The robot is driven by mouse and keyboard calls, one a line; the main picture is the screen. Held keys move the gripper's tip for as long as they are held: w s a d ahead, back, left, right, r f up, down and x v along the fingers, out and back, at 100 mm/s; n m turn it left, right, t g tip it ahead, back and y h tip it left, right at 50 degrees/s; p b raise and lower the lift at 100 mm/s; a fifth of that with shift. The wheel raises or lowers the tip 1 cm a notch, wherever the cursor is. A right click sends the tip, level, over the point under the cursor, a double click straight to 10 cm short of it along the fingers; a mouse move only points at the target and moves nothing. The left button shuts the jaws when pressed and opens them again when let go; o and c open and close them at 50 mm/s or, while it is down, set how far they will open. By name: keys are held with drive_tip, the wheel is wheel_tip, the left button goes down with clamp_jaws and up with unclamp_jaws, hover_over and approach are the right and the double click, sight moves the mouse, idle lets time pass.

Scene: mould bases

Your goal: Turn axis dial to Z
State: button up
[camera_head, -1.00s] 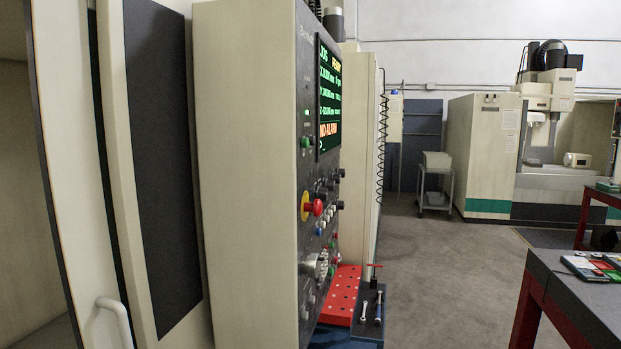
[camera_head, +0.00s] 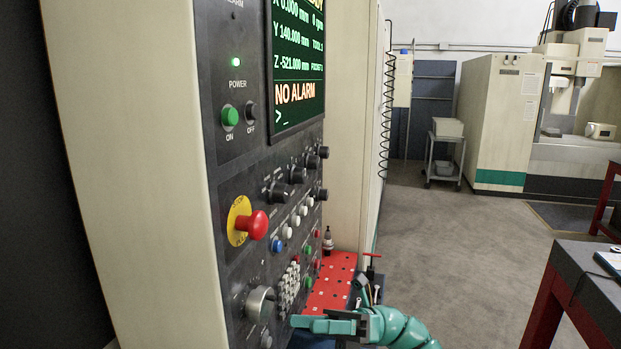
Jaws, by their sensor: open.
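The control panel (camera_head: 238,165) of the machine is seen at a steep angle. Several black knobs (camera_head: 278,192) sit in its middle, below the screen. Their labels are too small to read, so I cannot tell which one is the axis dial or where it points. A large grey handwheel (camera_head: 260,303) is low on the panel. My gripper (camera_head: 302,321) is teal, low in the picture, to the right of the handwheel. It is open, with nothing visible in it, and appears apart from the panel.
A red emergency stop (camera_head: 256,224) sticks out of the panel, with small buttons beside it. A red perforated tray (camera_head: 332,283) with a tool holder (camera_head: 327,240) lies behind my gripper. A dark table (camera_head: 583,268) stands at right. The floor between is clear.

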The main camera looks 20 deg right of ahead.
drive_tip(key=w+d+r+t+h, duration=0.4)
drive_tip(key=w+d+r+t, duration=0.2)
drive_tip(key=d+r+t, duration=0.4)
drive_tip(key=t+h, duration=0.3)
drive_tip(key=h, duration=0.1)
approach(305, 176)
drive_tip(key=shift+m, duration=0.3)
drive_tip(key=p+x, duration=0.7)
drive_tip(key=shift+a+r, duration=0.15)
drive_tip(key=shift+r, duration=0.05)
drive_tip(key=shift+w+a+f+p, duration=0.2)
drive_tip(key=shift+w+a+p, duration=0.15)
drive_tip(key=shift+w+a, duration=0.2)
drive_tip(key=c, duration=1)
